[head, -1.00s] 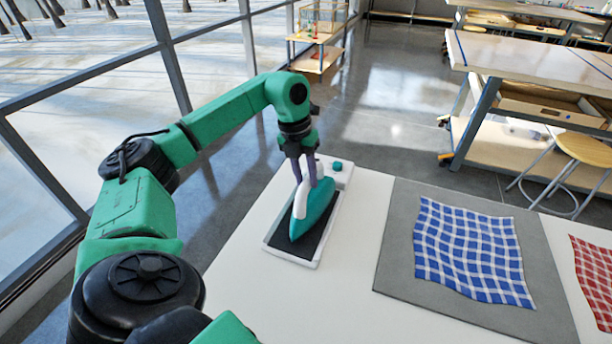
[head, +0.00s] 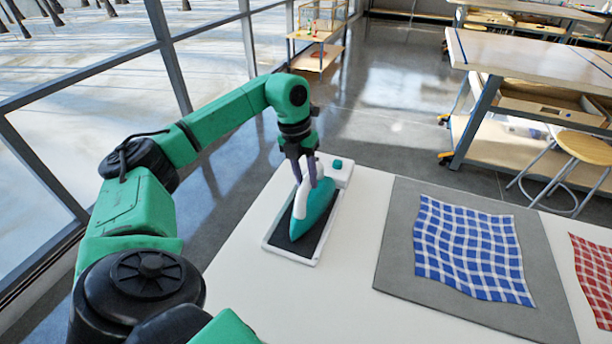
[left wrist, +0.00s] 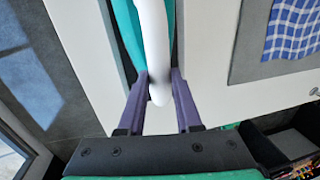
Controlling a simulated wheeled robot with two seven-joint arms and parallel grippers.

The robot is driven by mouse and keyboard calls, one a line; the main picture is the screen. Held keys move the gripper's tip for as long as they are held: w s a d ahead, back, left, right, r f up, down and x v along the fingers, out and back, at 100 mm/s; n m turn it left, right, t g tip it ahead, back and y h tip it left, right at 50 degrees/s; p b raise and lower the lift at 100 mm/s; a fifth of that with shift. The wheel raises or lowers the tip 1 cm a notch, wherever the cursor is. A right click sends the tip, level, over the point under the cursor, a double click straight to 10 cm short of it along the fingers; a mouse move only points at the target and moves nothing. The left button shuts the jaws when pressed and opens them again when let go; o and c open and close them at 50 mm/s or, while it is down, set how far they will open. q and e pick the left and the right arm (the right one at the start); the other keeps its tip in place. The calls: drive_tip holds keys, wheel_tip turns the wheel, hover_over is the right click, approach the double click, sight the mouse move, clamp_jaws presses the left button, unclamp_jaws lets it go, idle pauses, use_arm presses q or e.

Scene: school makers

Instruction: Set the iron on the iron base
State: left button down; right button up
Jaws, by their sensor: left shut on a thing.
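The iron (head: 313,215) has a teal body and a white handle. It is at the iron base (head: 275,247), a white-rimmed tray with a dark pad and a teal knob at its far end. The iron lies along the pad; I cannot tell whether its sole touches it. My left gripper (head: 306,180) is shut on the iron's handle from above. In the left wrist view the white handle (left wrist: 155,50) runs between the two purple fingers (left wrist: 160,95), with the teal body beneath. My right gripper is in neither view.
A grey mat (head: 395,250) lies to the right on the white table (head: 345,290), with a blue checked cloth (head: 470,250) on it. A red checked cloth (head: 595,275) lies farther right. Windows stand on the left. A workbench (head: 540,70) and stool (head: 580,150) stand beyond.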

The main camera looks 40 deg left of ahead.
use_arm(q)
drive_tip(key=c, duration=0.9)
unclamp_jaws()
drive_tip(key=shift+o, duration=0.2)
drive_tip(key=shift+s, duration=0.1)
drive_tip(key=shift+f, duration=0.1)
wheel_tip(320, 180, up, 11)
drive_tip(key=a+p, duration=0.1)
drive_tip(key=p, duration=0.8)
drive_tip(key=shift+s+a, duration=0.3)
drive_tip(key=shift+a, duration=0.1)
